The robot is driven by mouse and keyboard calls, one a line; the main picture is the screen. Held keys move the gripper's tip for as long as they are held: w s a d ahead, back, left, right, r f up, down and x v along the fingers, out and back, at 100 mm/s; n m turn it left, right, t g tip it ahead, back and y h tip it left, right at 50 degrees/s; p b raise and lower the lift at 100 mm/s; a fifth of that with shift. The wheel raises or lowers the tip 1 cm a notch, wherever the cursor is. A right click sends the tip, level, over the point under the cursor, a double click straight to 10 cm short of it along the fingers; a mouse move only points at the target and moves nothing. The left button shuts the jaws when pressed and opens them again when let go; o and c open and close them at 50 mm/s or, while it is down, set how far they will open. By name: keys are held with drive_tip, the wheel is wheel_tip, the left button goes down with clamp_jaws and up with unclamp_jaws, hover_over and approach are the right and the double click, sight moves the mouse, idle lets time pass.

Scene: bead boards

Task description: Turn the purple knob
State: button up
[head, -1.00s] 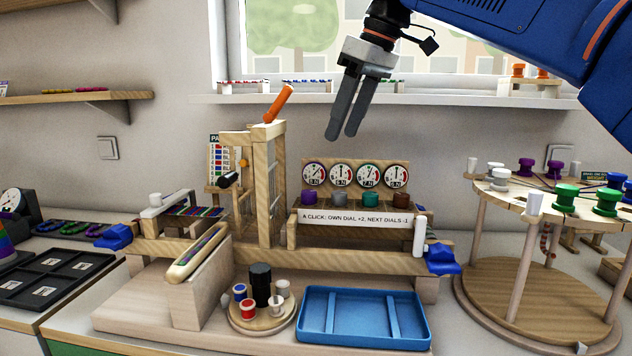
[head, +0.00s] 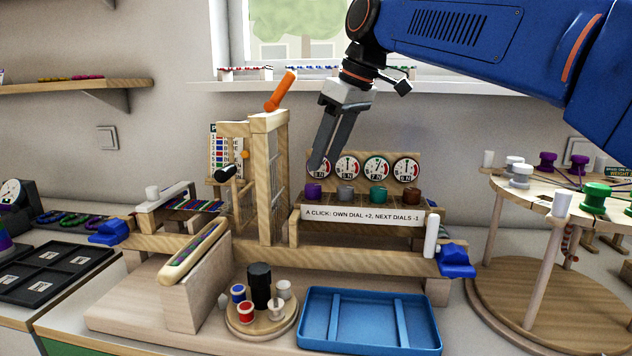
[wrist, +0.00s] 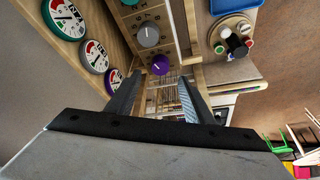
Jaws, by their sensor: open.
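The purple knob (head: 313,191) is the leftmost in a row of knobs on the wooden loom-like frame, below the dials. It also shows in the wrist view (wrist: 160,65), just beyond the fingertips, with a pale pointer line on top. My gripper (head: 322,166) is above and slightly behind the purple knob, tilted down to the left, and hides part of the leftmost dial. In the wrist view my gripper's two fingers (wrist: 152,92) stand apart with nothing between them. The knob is not touched.
Grey (head: 346,193), green (head: 378,195) and brown (head: 411,197) knobs stand to the right of it. A tall wooden post (head: 268,180) with an orange handle (head: 281,91) rises close on the left. A blue tray (head: 318,338) lies in front.

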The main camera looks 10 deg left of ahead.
sight(314, 185)
drive_tip(key=x, duration=0.7)
drive_tip(key=shift+a+f, duration=0.1)
drive_tip(key=shift+f, duration=0.05)
drive_tip(key=c, duration=1)
